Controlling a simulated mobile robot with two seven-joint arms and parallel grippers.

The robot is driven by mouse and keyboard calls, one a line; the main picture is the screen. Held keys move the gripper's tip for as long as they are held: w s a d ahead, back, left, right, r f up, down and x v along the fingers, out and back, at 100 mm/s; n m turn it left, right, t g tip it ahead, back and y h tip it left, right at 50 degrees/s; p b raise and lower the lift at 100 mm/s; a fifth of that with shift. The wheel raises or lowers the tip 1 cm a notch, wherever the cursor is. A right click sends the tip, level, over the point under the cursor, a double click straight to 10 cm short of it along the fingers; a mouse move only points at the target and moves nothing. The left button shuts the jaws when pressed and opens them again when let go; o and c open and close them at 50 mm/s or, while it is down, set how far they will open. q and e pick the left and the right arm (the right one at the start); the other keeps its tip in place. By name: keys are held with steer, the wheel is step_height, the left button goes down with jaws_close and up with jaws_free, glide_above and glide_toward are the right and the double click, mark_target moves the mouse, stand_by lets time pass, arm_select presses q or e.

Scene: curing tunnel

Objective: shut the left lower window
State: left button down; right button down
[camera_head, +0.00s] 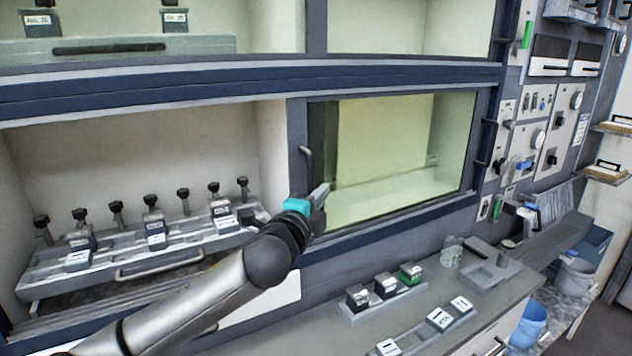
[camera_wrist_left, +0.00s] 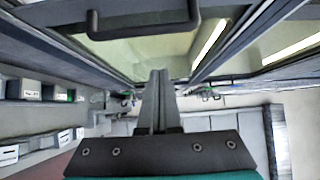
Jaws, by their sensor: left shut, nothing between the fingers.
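The lower left bay of the cabinet is open, and a tray of knobbed fixtures (camera_head: 150,232) shows inside without glass in front. A greenish glass pane (camera_head: 400,150) covers the lower right bay. A dark bar handle (camera_head: 307,165) stands at that pane's left edge; it looks like the left lower window slid right, but overlap with the right window is hard to tell. My left gripper (camera_head: 322,192) is shut and empty, just below and right of this handle, apart from it as far as I can tell. The wrist view shows the shut fingers (camera_wrist_left: 158,76) and a handle (camera_wrist_left: 143,30) above them.
Another handle (camera_head: 487,142) is on the right frame post. A counter below holds small labelled blocks (camera_head: 386,285) and a glass beaker (camera_head: 451,253). Gauges and switches (camera_head: 550,125) fill the panel at right. Upper windows (camera_head: 410,25) lie above a blue rail.

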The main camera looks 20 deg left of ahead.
arm_select(q)
steer(key=w+a+p, duration=0.1)
steer(key=w+a, duration=0.1)
steer(key=w, duration=0.4)
steer(key=shift+a+p, duration=0.3)
steer(key=shift+p, duration=0.1)
stand_by(0.6)
